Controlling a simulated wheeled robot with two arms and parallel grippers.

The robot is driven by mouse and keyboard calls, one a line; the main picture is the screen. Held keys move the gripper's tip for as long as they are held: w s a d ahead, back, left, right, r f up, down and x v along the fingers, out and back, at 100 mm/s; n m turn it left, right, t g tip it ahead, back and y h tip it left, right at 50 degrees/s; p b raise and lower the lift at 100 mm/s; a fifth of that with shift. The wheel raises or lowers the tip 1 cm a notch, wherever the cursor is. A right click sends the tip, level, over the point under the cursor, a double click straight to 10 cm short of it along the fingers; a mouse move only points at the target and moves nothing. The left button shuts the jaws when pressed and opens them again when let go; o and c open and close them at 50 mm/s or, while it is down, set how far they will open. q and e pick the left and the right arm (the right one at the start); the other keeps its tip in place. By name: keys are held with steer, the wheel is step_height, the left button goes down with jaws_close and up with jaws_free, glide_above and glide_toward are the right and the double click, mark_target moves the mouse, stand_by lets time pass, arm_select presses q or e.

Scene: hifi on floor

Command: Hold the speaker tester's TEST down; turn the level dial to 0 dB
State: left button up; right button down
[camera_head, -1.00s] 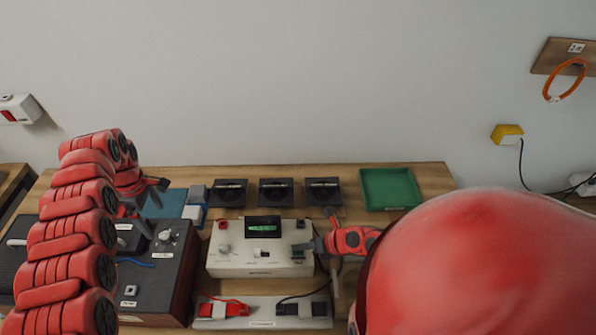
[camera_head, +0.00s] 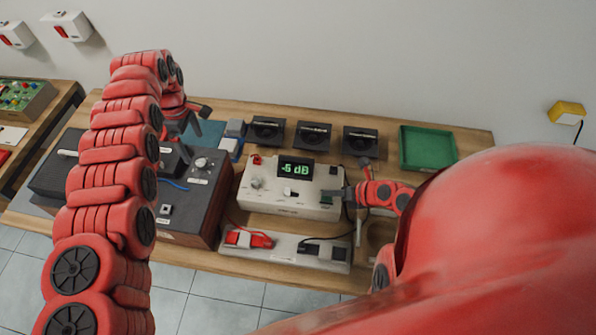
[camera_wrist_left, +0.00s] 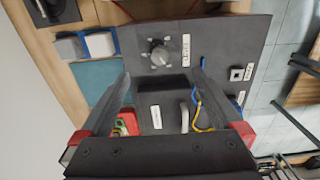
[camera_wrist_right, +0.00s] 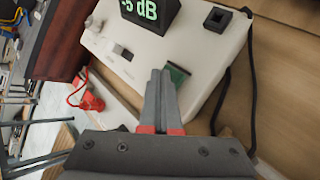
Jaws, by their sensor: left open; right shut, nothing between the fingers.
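The speaker tester (camera_head: 265,200) is a white box on the bench. Its display (camera_head: 296,169) reads -5 dB in green, and it also shows in the right wrist view (camera_wrist_right: 148,10). My right gripper (camera_head: 338,194) is shut and empty, its tips at the green TEST button (camera_head: 326,198) on the tester's right end; the tips partly cover this button (camera_wrist_right: 177,74) in the right wrist view. A grey dial (camera_head: 201,163) sits on the dark box (camera_head: 190,205) left of the tester. My left gripper (camera_wrist_left: 162,82) is open, with this dial (camera_wrist_left: 160,54) ahead of its fingertips, apparently not touched.
Several black speaker units (camera_head: 313,136) stand behind the tester, and a green tray (camera_head: 428,148) is at the back right. A grey strip (camera_head: 285,250) with red and black clips lies in front. A blue wire (camera_head: 174,184) crosses the dark box.

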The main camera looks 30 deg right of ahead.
mark_target(201, 163)
stand_by(0.4)
arm_select(q)
steer(key=c, duration=0.5)
steer(key=shift+s+d+f+y, duration=0.1)
steer(key=shift+s+d+y, duration=0.25)
steer(key=shift+y, duration=0.35)
steer(key=s+d+r+t+y, duration=0.1)
steer(key=d, duration=0.1)
steer(key=s+d+r+t+y, duration=0.1)
steer(key=r, duration=0.1)
steer(key=shift+s+d+n+t, duration=0.1)
steer(key=shift+d+n+t, duration=0.2)
steer(key=shift+d, duration=0.05)
steer(key=x, duration=1.2)
steer(key=shift+s+a+r, duration=0.1)
steer(key=shift+a, duration=0.1)
